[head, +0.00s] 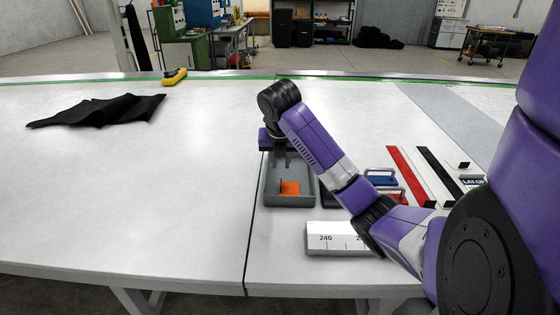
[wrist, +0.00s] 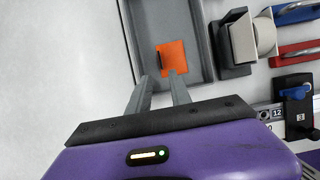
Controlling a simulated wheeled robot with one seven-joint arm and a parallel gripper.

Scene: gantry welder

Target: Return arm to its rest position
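My arm reaches from the right over the white table, and my gripper (head: 282,158) points down above a grey tray (head: 272,188). In the wrist view my gripper (wrist: 160,84) has its two fingers apart with nothing between them. An orange piece (head: 290,188) lies in the tray below the fingers. The orange piece (wrist: 174,55) also shows in the wrist view, just beyond the fingertips, with a small dark part at its left edge. I cannot tell the exact height of the fingertips above it.
A white block with a printed scale (head: 325,240) stands at the table's front. Right of the tray are a blue-handled tool (head: 380,178) and red and black strips (head: 408,172). A black cloth (head: 98,110) and a yellow tool (head: 174,76) lie left. The left-middle table is clear.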

